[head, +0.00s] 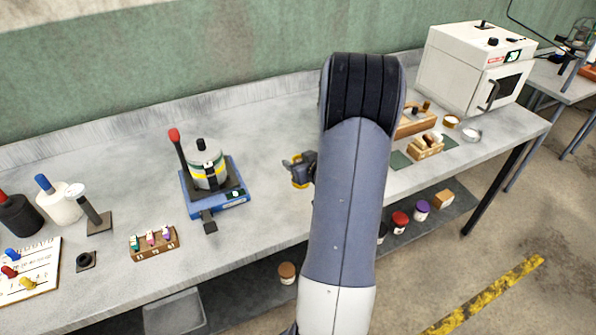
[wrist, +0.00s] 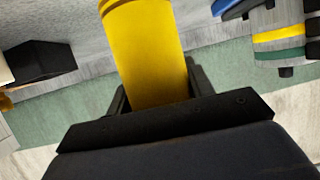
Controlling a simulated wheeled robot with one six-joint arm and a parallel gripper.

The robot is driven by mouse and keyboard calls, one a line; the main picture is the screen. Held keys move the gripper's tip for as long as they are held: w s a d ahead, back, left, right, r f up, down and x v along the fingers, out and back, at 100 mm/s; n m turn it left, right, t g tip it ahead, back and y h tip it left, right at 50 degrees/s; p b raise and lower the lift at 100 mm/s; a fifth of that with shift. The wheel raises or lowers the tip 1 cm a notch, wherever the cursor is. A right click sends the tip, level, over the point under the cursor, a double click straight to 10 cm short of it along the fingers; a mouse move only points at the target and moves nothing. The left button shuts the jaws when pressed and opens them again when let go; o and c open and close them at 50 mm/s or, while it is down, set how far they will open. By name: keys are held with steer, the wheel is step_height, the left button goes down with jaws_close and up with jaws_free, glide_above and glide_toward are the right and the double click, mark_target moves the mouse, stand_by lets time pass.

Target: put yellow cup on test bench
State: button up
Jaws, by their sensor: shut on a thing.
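The yellow cup (wrist: 150,50) fills the upper middle of the wrist view, between the two dark fingers of my gripper (wrist: 152,95). My gripper is shut on it. In the head view my gripper (head: 299,172) is over the middle of the grey bench (head: 262,135), with a bit of yellow showing at it. I cannot tell whether the cup touches the bench top.
Left of my gripper, a silver pot (head: 207,165) stands on a blue scale-like device (head: 232,200). A small rack of coloured vials (head: 153,243) is at the front left. Wooden holders (head: 425,147) and a white oven (head: 470,70) stand to the right. Bench between pot and arm is clear.

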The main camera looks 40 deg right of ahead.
steer(key=shift+f, duration=1.75)
steer(key=shift+f, duration=0.15)
steer(key=o, duration=1.1)
steer(key=shift+c, duration=0.2)
steer(key=shift+r, duration=0.3)
steer(key=v, duration=1.2)
steer(key=shift+b, duration=0.3)
